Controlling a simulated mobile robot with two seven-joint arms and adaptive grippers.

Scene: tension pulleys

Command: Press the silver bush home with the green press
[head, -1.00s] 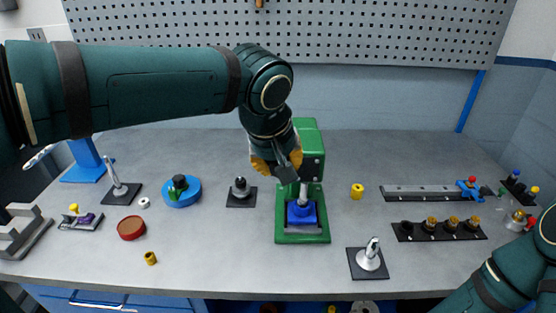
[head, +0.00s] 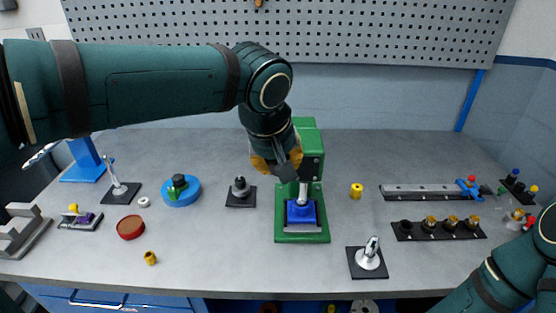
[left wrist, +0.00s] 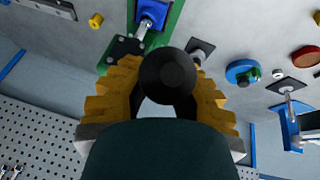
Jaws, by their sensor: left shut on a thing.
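The green press (head: 308,135) stands mid-table, with a silver ram (head: 303,189) coming down onto a blue block (head: 301,212) on its base. The ram (left wrist: 143,27) and blue block (left wrist: 152,10) also show at the top of the left wrist view. I cannot make out the silver bush apart from the ram; it may be hidden at the blue block. My left gripper (head: 277,165) is at the press's left side. In the left wrist view its yellow fingers are shut around a round black knob (left wrist: 168,77), apparently the press handle's. My right gripper is out of view.
A black plate with a silver post (head: 368,258) stands front right of the press. A yellow bush (head: 357,190) stands just right of it, and a black plate with a dark peg (head: 240,190) to its left. A black rack (head: 438,229) is further right. The front middle is clear.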

